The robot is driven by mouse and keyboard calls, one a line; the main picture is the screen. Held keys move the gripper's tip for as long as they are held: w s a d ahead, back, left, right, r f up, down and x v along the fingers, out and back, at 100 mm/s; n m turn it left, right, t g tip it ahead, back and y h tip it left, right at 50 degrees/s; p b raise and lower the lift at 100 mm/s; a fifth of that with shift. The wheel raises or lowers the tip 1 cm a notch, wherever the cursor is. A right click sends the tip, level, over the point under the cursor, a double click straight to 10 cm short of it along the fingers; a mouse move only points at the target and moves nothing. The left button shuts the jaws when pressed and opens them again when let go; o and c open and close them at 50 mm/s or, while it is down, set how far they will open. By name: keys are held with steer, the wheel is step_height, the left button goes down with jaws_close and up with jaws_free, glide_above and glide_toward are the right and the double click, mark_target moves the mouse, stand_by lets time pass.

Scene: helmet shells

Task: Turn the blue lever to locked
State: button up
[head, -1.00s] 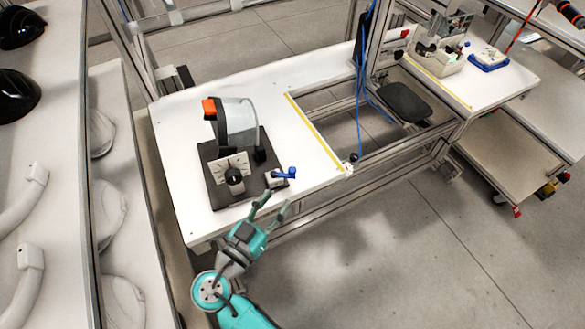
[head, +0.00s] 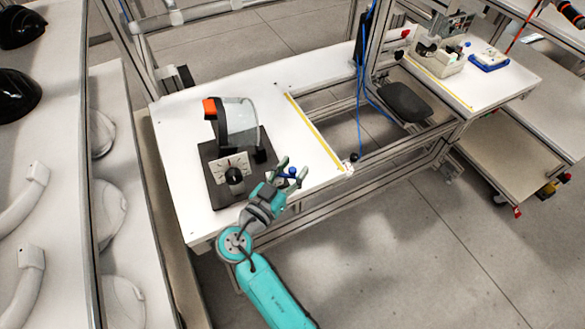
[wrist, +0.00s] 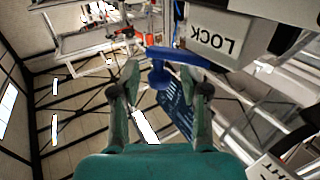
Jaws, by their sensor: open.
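The blue lever (head: 291,172) shows at the right front corner of the dark base plate, partly hidden by my gripper. In the wrist view the blue lever (wrist: 182,56) runs sideways from a grey block, and its rounded end hangs between my fingers. My gripper (head: 292,167) is open around the lever end. In the wrist view my gripper (wrist: 166,84) has one finger on each side of that end; I cannot tell whether either touches it. A LOCK label (wrist: 212,40) appears upside down on the grey block beside the lever.
A grey machine with an orange part (head: 236,122) stands on the dark base plate (head: 217,194). A dial plate with a black knob (head: 234,176) is left of my gripper. The white table (head: 310,160) is bare to the right. Helmet shells lie on shelves at far left.

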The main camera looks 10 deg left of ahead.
steer(key=shift+w+d, duration=0.1)
steer(key=shift+w, duration=0.05)
jaws_close()
steer(key=n+y, duration=0.1)
steer(key=y, duration=0.1)
steer(key=w+n+t+y, duration=0.1)
steer(key=y, duration=0.1)
steer(key=n+y, duration=0.2)
steer(key=shift+w+t, duration=0.3)
steer(key=shift+t, duration=0.1)
steer(key=shift+w+a+n+y, duration=0.15)
steer(key=shift+w+n+y, duration=0.1)
steer(key=shift+n+y, duration=0.5)
steer(key=shift+w+a+n+y, duration=0.15)
steer(key=shift+n+y, duration=0.3)
steer(key=shift+y, duration=0.6)
steer(key=shift+w, duration=0.1)
jaws_free()
